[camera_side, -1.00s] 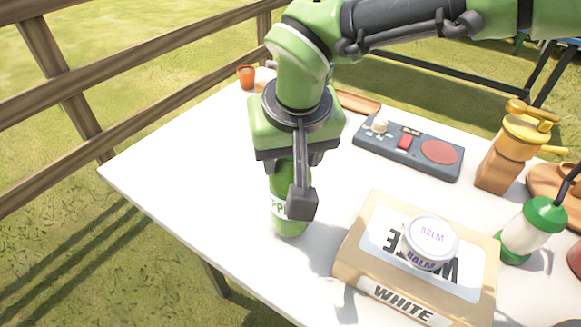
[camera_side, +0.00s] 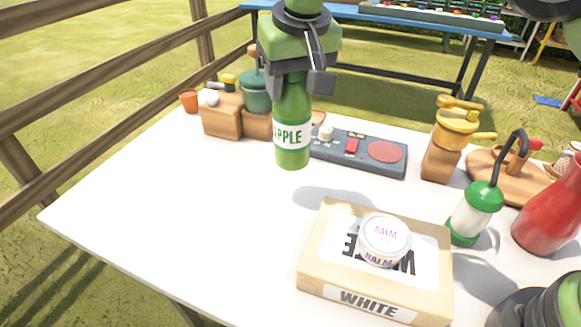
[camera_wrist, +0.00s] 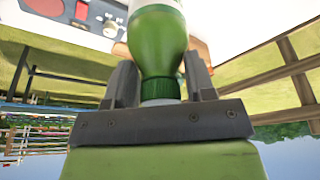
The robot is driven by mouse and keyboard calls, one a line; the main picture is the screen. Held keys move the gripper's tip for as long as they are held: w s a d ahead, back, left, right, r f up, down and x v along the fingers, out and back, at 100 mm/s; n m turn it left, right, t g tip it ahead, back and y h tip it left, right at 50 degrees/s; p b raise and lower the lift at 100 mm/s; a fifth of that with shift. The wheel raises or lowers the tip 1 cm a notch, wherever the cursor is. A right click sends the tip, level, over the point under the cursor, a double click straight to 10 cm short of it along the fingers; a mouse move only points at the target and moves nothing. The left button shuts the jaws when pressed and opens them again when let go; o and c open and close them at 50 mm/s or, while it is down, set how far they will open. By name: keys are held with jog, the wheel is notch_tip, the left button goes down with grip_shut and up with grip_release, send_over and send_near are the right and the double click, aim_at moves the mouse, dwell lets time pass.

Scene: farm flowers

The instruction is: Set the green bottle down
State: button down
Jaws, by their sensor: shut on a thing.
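The green bottle (camera_side: 292,120) has a white label reading "APPLE" and hangs upright in the side view. My gripper (camera_side: 297,84) is shut on its neck from above. The bottle appears to be held in the air above the white table (camera_side: 130,190), with a shadow on the table to its lower right. In the wrist view the bottle (camera_wrist: 158,45) sits between the two dark fingers of my gripper (camera_wrist: 160,88).
A box marked "WHITE" (camera_side: 318,255) carries a balm jar (camera_side: 384,240) at the front. A control panel (camera_side: 375,152) lies behind the bottle. A wooden block (camera_side: 222,117) and orange cup (camera_side: 189,100) stand back left. The table's left and front-left are clear.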

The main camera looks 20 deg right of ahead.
aim_at(292, 131)
notch_tip(292, 131, down, 9)
jog(key=shift+r, duration=0.2)
dwell(0.3)
jog(key=shift+f, duration=0.15)
jog(key=shift+c, duration=2.4)
grip_release()
